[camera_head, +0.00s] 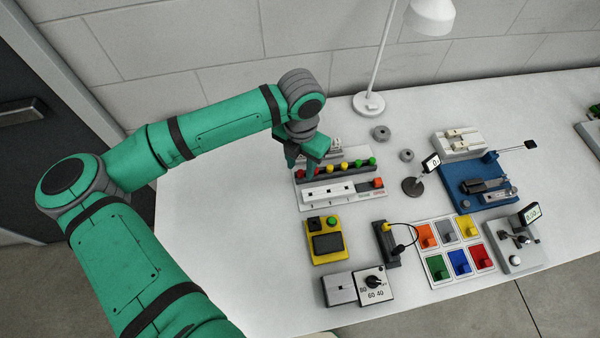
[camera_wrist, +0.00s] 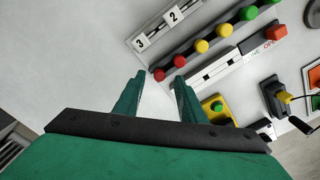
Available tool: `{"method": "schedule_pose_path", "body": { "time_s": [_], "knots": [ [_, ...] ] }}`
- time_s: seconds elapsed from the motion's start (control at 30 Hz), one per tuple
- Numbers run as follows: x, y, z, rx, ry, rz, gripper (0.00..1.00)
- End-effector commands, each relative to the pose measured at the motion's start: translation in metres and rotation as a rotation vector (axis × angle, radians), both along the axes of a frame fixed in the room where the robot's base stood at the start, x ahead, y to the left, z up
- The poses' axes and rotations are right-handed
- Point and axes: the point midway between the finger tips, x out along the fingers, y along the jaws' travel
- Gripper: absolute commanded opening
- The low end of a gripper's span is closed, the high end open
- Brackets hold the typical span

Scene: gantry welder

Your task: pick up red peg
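A dark rail (camera_head: 351,171) holds a row of round-headed pegs: red, yellow and green. Two red pegs are at its left end; the end red peg (camera_wrist: 158,75) and its red neighbour (camera_wrist: 180,60) show clearly in the wrist view. My gripper (camera_head: 301,170) hangs over the rail's left end. In the wrist view my gripper (camera_wrist: 159,82) is open, with its two green fingers apart and nothing held. The end red peg appears in line with the gap, just beyond the fingertips. The gripper partly hides the red pegs in the head view.
A white block with slots (camera_head: 330,192) and an orange button (camera_head: 378,183) lie in front of the rail. A numbered strip (camera_wrist: 158,30) lies behind it. A yellow device (camera_head: 326,240) stands nearer the front. The table's left side is clear.

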Motion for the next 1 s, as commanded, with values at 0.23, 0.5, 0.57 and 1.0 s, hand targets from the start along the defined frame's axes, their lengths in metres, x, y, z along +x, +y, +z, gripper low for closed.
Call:
{"method": "schedule_pose_path", "body": {
  "time_s": [0.23, 0.5, 0.57, 1.0],
  "knots": [
    [0.0, 0.001, -0.017, 0.0, -0.001, 0.001, 0.37],
    [0.0, 0.001, -0.017, 0.0, -0.001, 0.001, 0.15],
    [0.0, 0.001, -0.017, 0.0, -0.001, 0.001, 0.01],
    [0.001, -0.004, -0.008, 0.001, -0.003, -0.008, 0.0]
  ]
}}
